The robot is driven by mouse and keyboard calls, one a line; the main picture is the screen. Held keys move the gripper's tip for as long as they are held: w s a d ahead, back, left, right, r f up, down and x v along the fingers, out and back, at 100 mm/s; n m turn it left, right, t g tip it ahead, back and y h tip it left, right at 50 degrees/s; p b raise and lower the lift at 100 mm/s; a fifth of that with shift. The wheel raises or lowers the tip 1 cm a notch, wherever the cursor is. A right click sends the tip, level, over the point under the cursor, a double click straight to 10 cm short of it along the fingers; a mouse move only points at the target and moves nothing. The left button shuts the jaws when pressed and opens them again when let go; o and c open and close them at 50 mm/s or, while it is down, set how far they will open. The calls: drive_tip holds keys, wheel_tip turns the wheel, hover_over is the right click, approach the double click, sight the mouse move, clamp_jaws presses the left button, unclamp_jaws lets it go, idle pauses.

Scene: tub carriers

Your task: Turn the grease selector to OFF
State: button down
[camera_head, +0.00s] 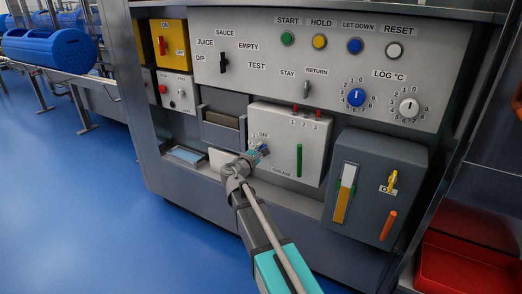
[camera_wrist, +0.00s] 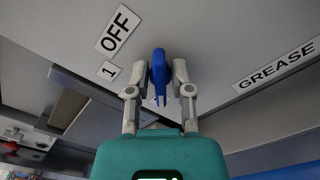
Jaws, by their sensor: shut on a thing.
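The grease selector is a blue knob (camera_wrist: 159,66) on a light grey panel box (camera_head: 313,163). In the wrist view an OFF label (camera_wrist: 118,30) and a small 1 label (camera_wrist: 109,70) lie left of the knob, and a GREASE label (camera_wrist: 275,65) lies to its right. My gripper (camera_wrist: 160,78) is shut on the blue knob, with one finger on each side. In the head view my gripper (camera_head: 254,153) is at the lower left of the panel box and hides most of the knob. I cannot tell which mark the knob points to.
Red switches numbered 1 to 3 (camera_head: 305,113) and a green bar (camera_head: 299,160) are right of my gripper. A dark oil box (camera_head: 370,215) stands further right. The control panel (camera_head: 330,60) with buttons and dials is above. Blue floor (camera_head: 100,220) at left is clear.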

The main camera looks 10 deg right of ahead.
drive_tip(key=shift+m, duration=0.4)
drive_tip(key=m, duration=0.6)
drive_tip(key=shift+d+f, duration=0.1)
drive_tip(key=shift+f, duration=0.05)
drive_tip(key=m, duration=0.6)
drive_tip(key=shift+f+m+b, duration=0.2)
drive_tip(key=shift+m+b, duration=0.1)
drive_tip(key=shift+b, duration=0.05)
drive_tip(key=m, duration=0.7)
drive_tip(key=shift+f, duration=0.1)
drive_tip(key=m, duration=0.6)
drive_tip(key=shift+w, duration=0.15)
drive_tip(key=shift+m, duration=0.4)
drive_tip(key=c, duration=0.5)
unclamp_jaws()
drive_tip(key=shift+c, duration=0.2)
drive_tip(key=shift+a, duration=0.2)
